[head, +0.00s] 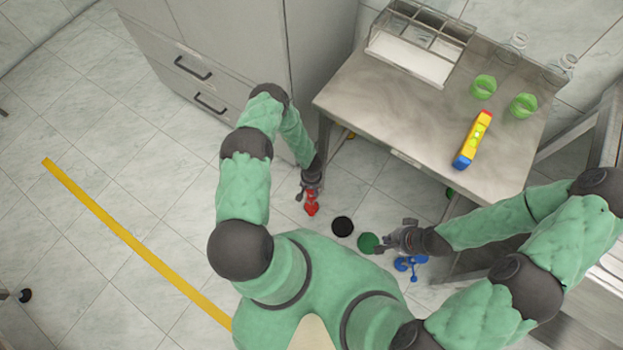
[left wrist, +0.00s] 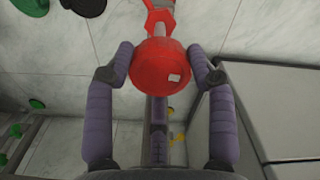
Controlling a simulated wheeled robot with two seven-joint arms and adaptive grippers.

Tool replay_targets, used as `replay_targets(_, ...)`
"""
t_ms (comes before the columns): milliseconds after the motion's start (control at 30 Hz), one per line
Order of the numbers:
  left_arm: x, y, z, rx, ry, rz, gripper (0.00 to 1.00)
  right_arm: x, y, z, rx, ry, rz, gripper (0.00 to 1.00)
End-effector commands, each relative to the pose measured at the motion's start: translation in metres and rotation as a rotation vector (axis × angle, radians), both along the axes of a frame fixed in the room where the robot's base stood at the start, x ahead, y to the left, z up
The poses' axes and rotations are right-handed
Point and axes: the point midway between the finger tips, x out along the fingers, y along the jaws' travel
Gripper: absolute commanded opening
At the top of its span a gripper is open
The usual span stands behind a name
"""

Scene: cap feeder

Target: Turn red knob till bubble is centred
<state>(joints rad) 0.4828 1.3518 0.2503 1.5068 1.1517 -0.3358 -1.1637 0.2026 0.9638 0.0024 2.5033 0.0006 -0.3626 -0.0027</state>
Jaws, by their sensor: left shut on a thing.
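The red knob (head: 311,207) is low in front of me, beneath my left gripper (head: 311,190). In the left wrist view the round red knob head (left wrist: 160,78), with a small white mark, sits between the two fingers, and my left gripper (left wrist: 160,75) is shut on it. A spirit level (head: 474,139) in yellow, blue and red lies on the table; its bubble is too small to read. My right gripper (head: 388,242) is beside a green disc (head: 368,243) and a blue knob (head: 411,265); its finger opening is unclear.
A black disc (head: 342,227) lies between the red knob and the green disc. The table (head: 400,125) also holds a compartment tray (head: 445,67), green cups (head: 483,87) and clear jars. A grey cabinet (head: 225,50) stands at the back. Tiled floor is open at left.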

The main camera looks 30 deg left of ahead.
Motion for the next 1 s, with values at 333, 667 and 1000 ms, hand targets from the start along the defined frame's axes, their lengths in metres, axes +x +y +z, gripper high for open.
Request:
replay_targets(333, -0.0033, -0.0004, -0.0012, 0.000, 0.005, -0.079, 0.23, 0.0000, -0.0001, -0.0001, 0.000, 0.000, 0.000, 0.00)
replay_targets(667, -0.0036, -0.0004, -0.0012, 0.001, 0.006, -0.082, 0.23, 0.0000, -0.0001, -0.0001, 0.000, 0.000, 0.000, 0.00)
replay_targets(1000, -0.0020, -0.0001, -0.0006, 0.000, 0.003, -0.082, 0.79, 0.0000, 0.0000, -0.0001, 0.000, 0.000, 0.000, 0.00)
